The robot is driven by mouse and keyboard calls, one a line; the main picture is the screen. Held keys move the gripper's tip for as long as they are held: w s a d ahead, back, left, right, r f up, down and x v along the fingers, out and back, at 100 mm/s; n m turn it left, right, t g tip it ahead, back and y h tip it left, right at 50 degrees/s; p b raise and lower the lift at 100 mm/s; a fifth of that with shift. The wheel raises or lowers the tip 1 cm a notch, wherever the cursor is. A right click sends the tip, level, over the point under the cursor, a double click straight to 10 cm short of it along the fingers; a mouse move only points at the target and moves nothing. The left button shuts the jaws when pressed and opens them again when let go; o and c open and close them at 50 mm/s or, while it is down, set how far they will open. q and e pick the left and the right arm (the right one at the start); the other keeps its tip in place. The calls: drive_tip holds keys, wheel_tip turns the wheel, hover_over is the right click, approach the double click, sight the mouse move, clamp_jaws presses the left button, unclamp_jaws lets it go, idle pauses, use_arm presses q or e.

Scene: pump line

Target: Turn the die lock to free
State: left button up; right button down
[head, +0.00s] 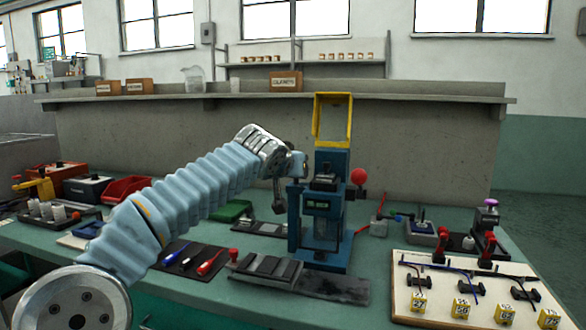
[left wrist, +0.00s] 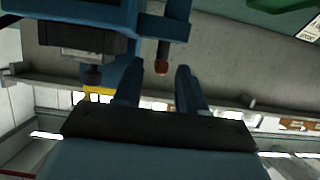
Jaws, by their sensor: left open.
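The blue press (head: 308,235) stands on the bench at the middle of the head view, with a raised yellow guard frame (head: 318,118). A red ball (head: 359,176) sits at its right side. My left gripper (head: 279,197) is at the press's left side. In the left wrist view its two fingers (left wrist: 158,84) are apart and point toward the press. A short dark lever with a red tip (left wrist: 161,67) on the blue press body shows just beyond the gap between them. It may be the die lock; its setting cannot be read. Touch cannot be told. My right gripper is not in view.
A grey slotted plate (head: 337,288) lies at the press's front. A pale board (head: 488,268) with cables and yellow numbered blocks is at right. A green case (head: 231,210) lies behind my arm.

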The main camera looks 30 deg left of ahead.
use_arm(q)
clamp_jaws()
drive_tip(key=shift+d+n+y, duration=0.15)
drive_tip(key=shift+n+y, duration=0.15)
drive_tip(key=n+g+y, duration=0.1)
drive_tip(key=n+y, duration=0.1)
drive_tip(key=n+g+y, duration=0.2)
drive_tip(key=d+n+g+y+p, duration=0.1)
drive_tip(key=n+y, duration=0.1)
drive_tip(key=shift+w+d+n+g+y, duration=0.1)
drive_tip(key=shift+w+n+g+y, duration=0.2)
drive_tip(key=shift+w+n, duration=0.1)
idle(0.4)
